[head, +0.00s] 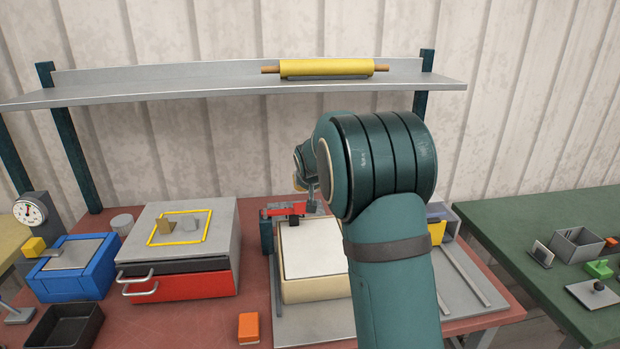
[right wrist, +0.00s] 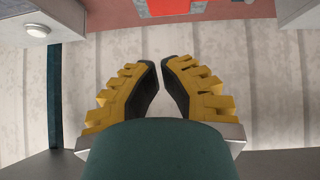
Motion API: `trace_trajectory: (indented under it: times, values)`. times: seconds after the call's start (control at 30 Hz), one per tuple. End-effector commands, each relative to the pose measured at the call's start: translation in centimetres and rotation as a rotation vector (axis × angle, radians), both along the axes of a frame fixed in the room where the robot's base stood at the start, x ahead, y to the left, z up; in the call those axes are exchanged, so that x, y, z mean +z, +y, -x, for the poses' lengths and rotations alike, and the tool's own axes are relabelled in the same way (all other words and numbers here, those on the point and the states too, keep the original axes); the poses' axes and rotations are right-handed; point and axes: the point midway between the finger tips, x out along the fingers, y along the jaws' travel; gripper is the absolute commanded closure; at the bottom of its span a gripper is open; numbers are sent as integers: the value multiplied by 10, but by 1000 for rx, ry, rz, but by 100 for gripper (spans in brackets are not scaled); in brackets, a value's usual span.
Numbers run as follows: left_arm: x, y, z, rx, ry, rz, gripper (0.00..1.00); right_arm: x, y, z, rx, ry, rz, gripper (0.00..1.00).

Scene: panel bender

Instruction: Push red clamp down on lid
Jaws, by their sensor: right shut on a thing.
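The red clamp (head: 285,210) lies at the back left of the cream box, by its white lid (head: 312,247). A dark post (head: 267,236) stands at the box's left. My right arm reaches over the box and hides its right side in the head view. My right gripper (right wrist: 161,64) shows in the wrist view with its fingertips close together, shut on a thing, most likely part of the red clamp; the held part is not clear. My left gripper is not in view.
A grey case (head: 215,258) with a red drawer (head: 185,286) stands to the left. An orange block (head: 249,328) sits in front. A shelf (head: 190,84) with a yellow roller (head: 326,68) runs above. A green table (head: 520,230) is at right.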

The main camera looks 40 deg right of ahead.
Motion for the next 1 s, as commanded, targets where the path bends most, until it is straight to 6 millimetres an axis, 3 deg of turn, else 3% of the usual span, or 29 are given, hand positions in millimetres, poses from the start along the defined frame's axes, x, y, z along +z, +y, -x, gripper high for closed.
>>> trace_trajectory:
  times: [0.3, 1.0]
  values:
    - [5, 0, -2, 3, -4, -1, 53, 22, 12, 18, 1, 0, -2, 100]
    - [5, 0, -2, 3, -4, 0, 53, 25, 13, 21, 0, -1, -1, 100]
